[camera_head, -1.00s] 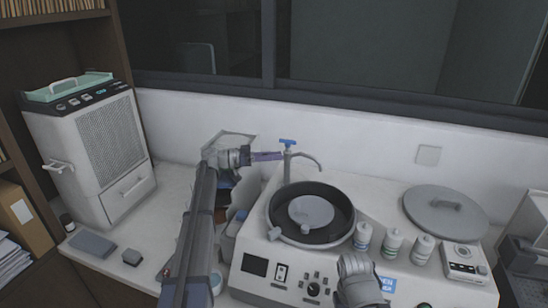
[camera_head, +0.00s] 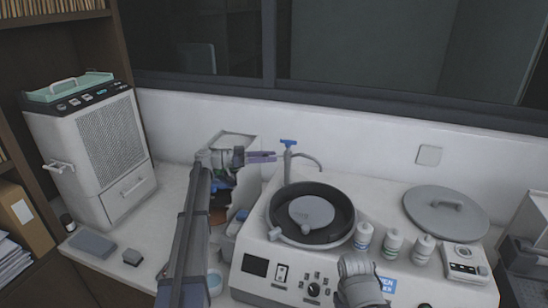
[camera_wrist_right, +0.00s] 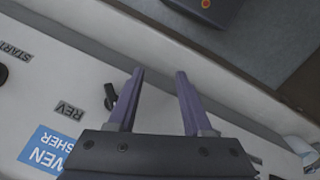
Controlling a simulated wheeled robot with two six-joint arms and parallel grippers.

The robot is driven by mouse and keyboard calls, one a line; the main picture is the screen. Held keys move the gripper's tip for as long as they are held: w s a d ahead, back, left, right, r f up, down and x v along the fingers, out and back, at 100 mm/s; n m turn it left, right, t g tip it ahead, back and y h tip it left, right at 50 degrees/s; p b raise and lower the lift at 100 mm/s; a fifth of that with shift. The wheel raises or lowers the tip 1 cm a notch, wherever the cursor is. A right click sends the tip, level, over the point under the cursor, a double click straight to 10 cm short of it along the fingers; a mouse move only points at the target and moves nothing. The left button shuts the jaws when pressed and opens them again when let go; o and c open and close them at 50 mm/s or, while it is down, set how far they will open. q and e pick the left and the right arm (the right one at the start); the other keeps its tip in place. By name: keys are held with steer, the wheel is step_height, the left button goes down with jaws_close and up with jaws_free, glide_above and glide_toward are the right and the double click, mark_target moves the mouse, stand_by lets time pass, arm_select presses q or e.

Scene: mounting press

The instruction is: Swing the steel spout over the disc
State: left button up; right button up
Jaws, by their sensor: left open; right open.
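The steel spout (camera_head: 308,157) is a thin curved pipe on an upright post with a blue handle (camera_head: 289,142), behind the dark round bowl. It arcs right, its tip over the back of the bowl. The grey disc (camera_head: 312,211) lies inside the bowl. My left gripper (camera_head: 275,156) is open and empty, its purple fingers just left of the post; a small gap to the post is hard to judge. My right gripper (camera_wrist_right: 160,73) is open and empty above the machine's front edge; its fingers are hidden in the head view.
The white machine (camera_head: 255,250) carries the bowl (camera_head: 273,215), several small bottles (camera_head: 393,243) and a control panel in front. A round grey lid (camera_head: 425,210) lies at its right. A white cabinet unit (camera_head: 95,150) stands at left. The wall is close behind the post.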

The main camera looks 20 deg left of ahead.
arm_select(q)
steer(key=shift+v, duration=2.75)
steer(key=shift+c, duration=0.4)
